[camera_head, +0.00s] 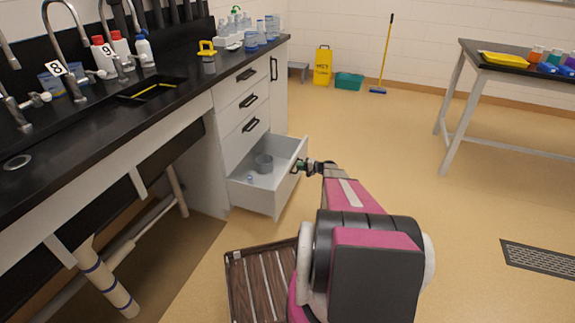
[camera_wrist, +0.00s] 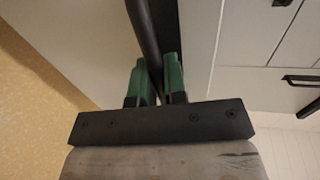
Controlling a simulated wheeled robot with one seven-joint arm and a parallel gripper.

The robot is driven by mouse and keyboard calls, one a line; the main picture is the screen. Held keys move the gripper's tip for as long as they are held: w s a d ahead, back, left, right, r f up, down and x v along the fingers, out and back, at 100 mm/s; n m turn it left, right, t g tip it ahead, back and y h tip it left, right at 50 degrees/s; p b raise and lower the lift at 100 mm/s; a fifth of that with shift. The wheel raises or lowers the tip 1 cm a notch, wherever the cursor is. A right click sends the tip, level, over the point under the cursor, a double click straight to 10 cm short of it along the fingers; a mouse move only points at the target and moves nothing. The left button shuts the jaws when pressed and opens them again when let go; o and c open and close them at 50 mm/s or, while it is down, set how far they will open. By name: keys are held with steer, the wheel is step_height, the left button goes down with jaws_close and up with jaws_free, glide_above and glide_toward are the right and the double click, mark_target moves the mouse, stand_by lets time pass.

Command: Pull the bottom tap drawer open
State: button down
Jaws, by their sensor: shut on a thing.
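The bottom drawer (camera_head: 254,198) of the white cabinet stands pulled out from the cabinet front. Inside it are a grey cup (camera_head: 264,163) and a small clear item (camera_head: 250,178). My gripper (camera_head: 299,165) is at the drawer's front, on its handle. In the wrist view, the green fingers of my gripper (camera_wrist: 160,80) are on either side of the dark handle bar (camera_wrist: 148,40), shut on it. The drawer front (camera_wrist: 199,40) shows pale behind the handle.
Three closed drawers (camera_head: 238,84) and a narrow cabinet door (camera_head: 279,92) are above and beside the open drawer. A black counter (camera_head: 180,95) with sinks and taps runs along the left. A side table (camera_head: 500,66) stands at the right. The floor (camera_head: 400,130) between is clear.

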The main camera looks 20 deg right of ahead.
steer(key=f+v, duration=0.1)
steer(key=v, duration=0.6)
steer(key=shift+s+d+f, duration=0.25)
steer(key=shift+s+d, duration=0.1)
steer(key=shift+d, duration=0.15)
steer(key=c, duration=1.2)
jaws_free()
steer(key=v, duration=1)
steer(key=shift+s+d+r, duration=0.1)
steer(key=shift+s+d, duration=0.15)
steer(key=shift+d, duration=0.1)
